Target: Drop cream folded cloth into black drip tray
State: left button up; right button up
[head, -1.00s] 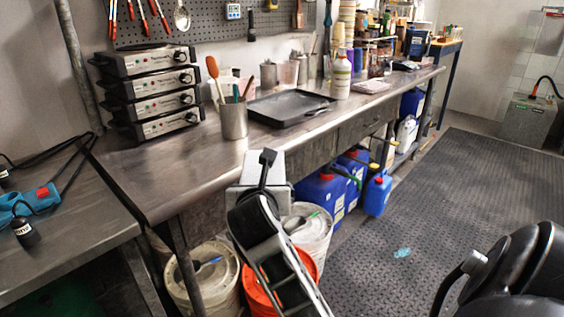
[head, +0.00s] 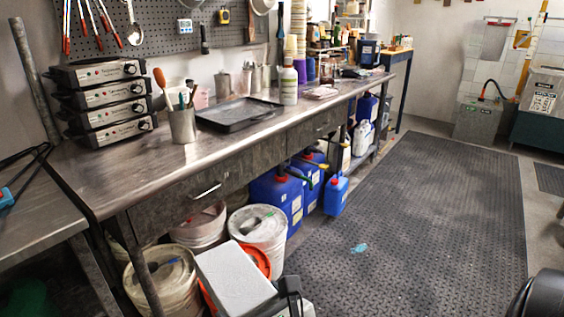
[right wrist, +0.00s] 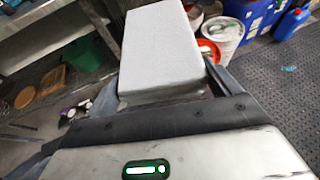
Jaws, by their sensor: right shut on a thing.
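The black drip tray (head: 206,124) lies flat on the workbench in the head view, right of the metal tool cup. My right gripper (right wrist: 165,98) is shut on a pale, flat-sided block (right wrist: 162,50), which I take to be the cream folded cloth; it looks light grey-white here. In the head view the block (head: 232,278) shows at the bottom centre, in front of the bench and lower than its top, well apart from the tray. My right gripper (head: 288,290) is partly cut off there by the lower edge. My left gripper is not in view.
The bench (head: 130,170) carries stacked grey units (head: 108,98), a tool cup (head: 183,125) and a white bottle (head: 289,85). White buckets (head: 258,229) and blue jugs (head: 277,192) stand below it. The dark floor mat (head: 420,220) at right is mostly clear.

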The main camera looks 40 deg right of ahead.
aim_at(242, 115)
jog(key=z, duration=2.35)
jog(key=i, duration=4.15)
jog(key=u, duration=2.95)
